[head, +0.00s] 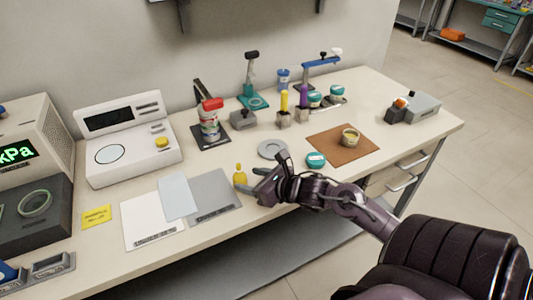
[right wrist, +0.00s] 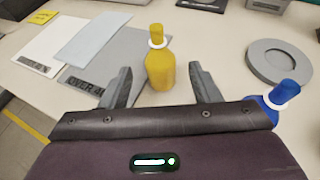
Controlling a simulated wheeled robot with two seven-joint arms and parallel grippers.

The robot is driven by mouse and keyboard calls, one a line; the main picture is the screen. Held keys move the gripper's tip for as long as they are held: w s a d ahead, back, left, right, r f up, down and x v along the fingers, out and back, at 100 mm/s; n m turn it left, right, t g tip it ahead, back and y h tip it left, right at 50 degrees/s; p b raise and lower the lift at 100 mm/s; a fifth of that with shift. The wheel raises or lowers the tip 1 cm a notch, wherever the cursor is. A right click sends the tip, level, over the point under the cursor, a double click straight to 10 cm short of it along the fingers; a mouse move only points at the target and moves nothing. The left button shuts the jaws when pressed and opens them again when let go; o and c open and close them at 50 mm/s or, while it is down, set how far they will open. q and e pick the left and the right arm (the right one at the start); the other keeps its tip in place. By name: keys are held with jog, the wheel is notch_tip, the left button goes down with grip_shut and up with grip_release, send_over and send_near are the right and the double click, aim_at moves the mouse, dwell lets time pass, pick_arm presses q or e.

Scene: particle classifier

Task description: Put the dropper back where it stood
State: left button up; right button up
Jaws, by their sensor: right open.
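A small yellow dropper bottle (head: 240,176) with a white collar stands upright on the bench, just right of the grey mat. My right gripper (head: 258,180) is close to it at the bench's front part. In the right wrist view my right gripper (right wrist: 162,82) is open, one finger on each side of the yellow dropper bottle (right wrist: 160,68), with gaps on both sides. A blue bottle of similar shape (right wrist: 284,92) stands right of the gripper in the wrist view; I cannot make it out in the head view. My left gripper is out of view.
A round grey holder (head: 272,150) with a recess lies behind my right gripper. A teal-lidded jar (head: 316,160) and a brown mat (head: 362,150) are to its right. A white card (head: 150,220) and grey mat (head: 212,192) lie left. Upright tools (head: 284,108) stand farther back.

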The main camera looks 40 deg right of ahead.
jog(key=shift+v, duration=2.8)
jog(key=shift+w, duration=0.1)
